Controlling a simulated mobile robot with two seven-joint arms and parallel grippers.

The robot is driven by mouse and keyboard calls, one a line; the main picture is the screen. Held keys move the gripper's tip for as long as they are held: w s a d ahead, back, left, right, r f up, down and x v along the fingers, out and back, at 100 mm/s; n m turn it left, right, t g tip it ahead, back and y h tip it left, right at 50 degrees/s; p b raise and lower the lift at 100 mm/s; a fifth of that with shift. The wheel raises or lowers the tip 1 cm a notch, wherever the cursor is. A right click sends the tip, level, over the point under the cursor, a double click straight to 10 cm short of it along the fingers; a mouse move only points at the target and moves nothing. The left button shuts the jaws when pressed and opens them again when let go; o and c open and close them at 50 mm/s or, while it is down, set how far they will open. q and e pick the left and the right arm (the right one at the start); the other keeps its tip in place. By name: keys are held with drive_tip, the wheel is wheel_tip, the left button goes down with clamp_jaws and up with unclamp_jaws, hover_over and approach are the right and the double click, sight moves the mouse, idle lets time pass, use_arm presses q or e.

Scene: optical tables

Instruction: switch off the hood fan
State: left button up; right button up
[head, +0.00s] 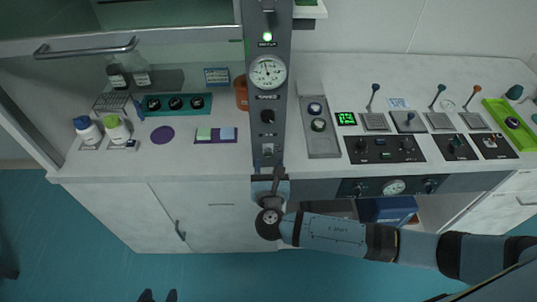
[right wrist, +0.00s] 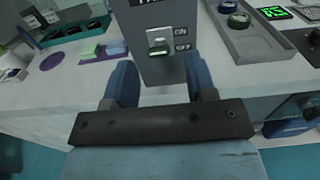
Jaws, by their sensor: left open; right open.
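A grey upright panel (head: 281,110) carries a lit green lamp (head: 267,36), a round dial, a dark knob and a small switch (head: 267,150) near its lower end. In the right wrist view the switch (right wrist: 159,41) has a pale plate with ON printed above OFF at its right. Its lever position is hard to tell. My right gripper (head: 268,178) is open and empty, just below the switch; its fingers (right wrist: 162,82) stand apart on either side of the panel's lower part, short of the switch. My left gripper (head: 158,296) is open and empty at the bottom edge, far from the panel.
Floor in front is clear.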

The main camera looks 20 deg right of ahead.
sight(268, 157)
drive_tip(key=shift+x, duration=1.75)
use_arm(q)
drive_tip(key=shift+a+r, duration=0.1)
